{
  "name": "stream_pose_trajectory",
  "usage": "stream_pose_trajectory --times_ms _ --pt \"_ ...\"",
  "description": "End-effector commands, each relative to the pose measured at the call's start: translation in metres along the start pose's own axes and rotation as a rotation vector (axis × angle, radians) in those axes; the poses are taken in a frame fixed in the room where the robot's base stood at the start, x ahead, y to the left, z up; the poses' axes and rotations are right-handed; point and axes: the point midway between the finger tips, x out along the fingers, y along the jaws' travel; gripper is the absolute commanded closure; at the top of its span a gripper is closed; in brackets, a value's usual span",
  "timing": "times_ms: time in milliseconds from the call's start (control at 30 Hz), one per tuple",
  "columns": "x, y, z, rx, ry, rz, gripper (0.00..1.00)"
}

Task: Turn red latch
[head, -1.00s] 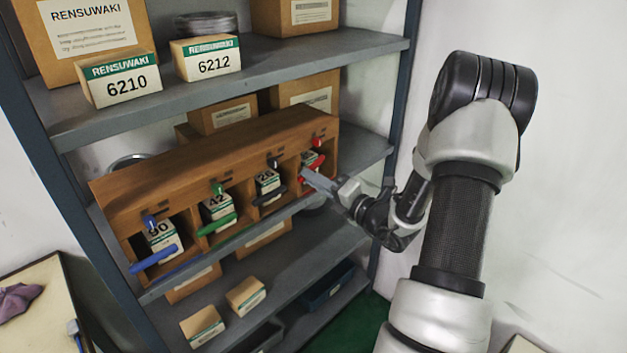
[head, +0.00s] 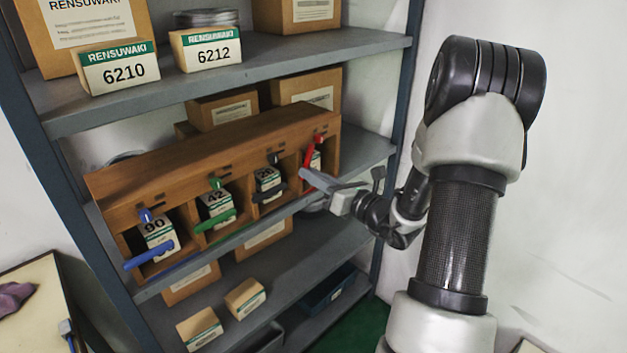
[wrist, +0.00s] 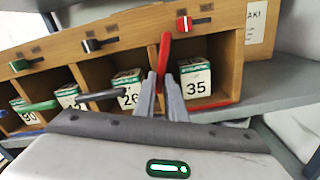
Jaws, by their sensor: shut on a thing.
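The red latch (head: 308,156) is on the rightmost compartment of the wooden rack (head: 215,160). It stands nearly upright at that compartment's left divider, and in the wrist view the latch (wrist: 164,55) rises from between my fingers. My gripper (head: 307,177) is shut on the red latch; its two fingers show in the wrist view (wrist: 161,82). A red knob (wrist: 184,24) sits above the compartment. The box marked 35 (wrist: 195,82) inside shows mostly uncovered. The fingers hide the latch's lower part.
A black latch (wrist: 101,95), a green latch (head: 215,221) and a blue latch (head: 149,256) lie across the other compartments, in front of boxes. The shelf above (head: 240,80) holds boxes. A shelf post (head: 403,95) stands close right of the rack.

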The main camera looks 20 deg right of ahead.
Motion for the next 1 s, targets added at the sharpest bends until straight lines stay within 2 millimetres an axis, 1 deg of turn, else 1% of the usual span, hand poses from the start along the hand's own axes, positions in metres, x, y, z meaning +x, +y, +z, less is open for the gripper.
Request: stream_pose_trajectory --times_ms 300,767,800,867,900,1000 --pt "-0.0005 0.0005 -0.0011 -0.086 0.001 -0.001 1.00" --pt "-0.0006 0.0006 -0.0008 -0.096 0.002 -0.001 1.00" --pt "-0.0006 0.0006 -0.0008 -0.096 0.002 -0.001 0.83" --pt "-0.0005 0.0006 -0.0008 -0.096 0.002 -0.001 0.72" --pt "-0.0005 0.0006 -0.0007 -0.095 0.001 -0.001 0.70" --pt "-0.0003 0.0007 -0.0005 -0.095 0.001 -0.001 0.70"
